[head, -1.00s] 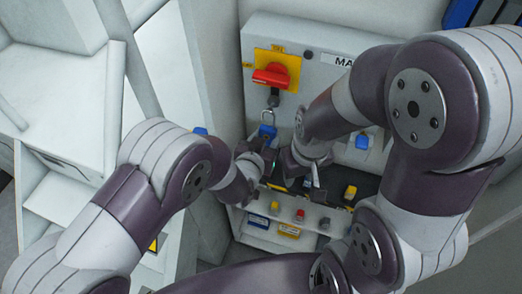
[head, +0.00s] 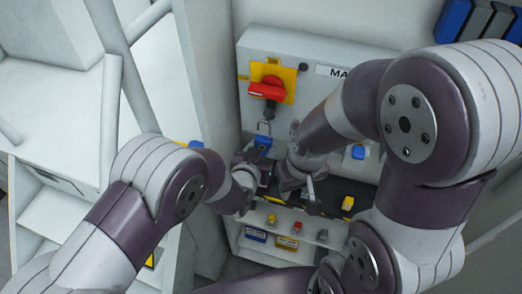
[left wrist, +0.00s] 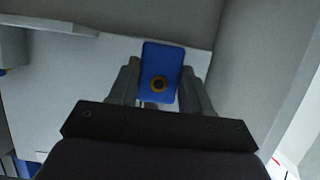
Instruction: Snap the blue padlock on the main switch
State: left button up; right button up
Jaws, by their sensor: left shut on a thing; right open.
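The main switch has a red handle (head: 265,90) on a yellow plate (head: 285,74), on the front of a pale grey cabinet. A dark hasp part hangs just below the handle. The blue padlock (head: 262,142) is upright below it, its open-looking shackle pointing up, a small gap under the hasp. In the left wrist view the padlock (left wrist: 162,65) sits between the fingers, its round keyhole facing the camera. My left gripper (head: 257,157) is shut on the padlock body. My right gripper (head: 300,190) is open, lower and to the right; its fingertips are partly hard to see.
Below is a shelf with several small padlocks, including a yellow one (head: 347,203) and a red one (head: 297,227). Another blue item (head: 358,152) is on the cabinet front at the right. A white label (head: 345,71) is beside the switch. My right arm covers much of the right side.

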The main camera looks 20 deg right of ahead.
aim_at(265, 142)
dwell(0.8)
pick_arm(q)
jog(key=shift+w+d+b, duration=0.55)
jog(key=shift+w+b, duration=0.05)
jog(key=shift+w, duration=0.15)
jog(key=shift+w+d+b, duration=0.5)
jog(key=shift+w+b, duration=0.05)
jog(key=shift+w, duration=0.2)
jog(key=o, duration=1.3)
jog(key=shift+s, duration=0.1)
jog(key=shift+s+a+r, duration=0.15)
jog(key=shift+s+a, duration=0.05)
jog(key=shift+s, duration=0.05)
jog(key=b+v, duration=0.2)
jog(key=v, duration=1)
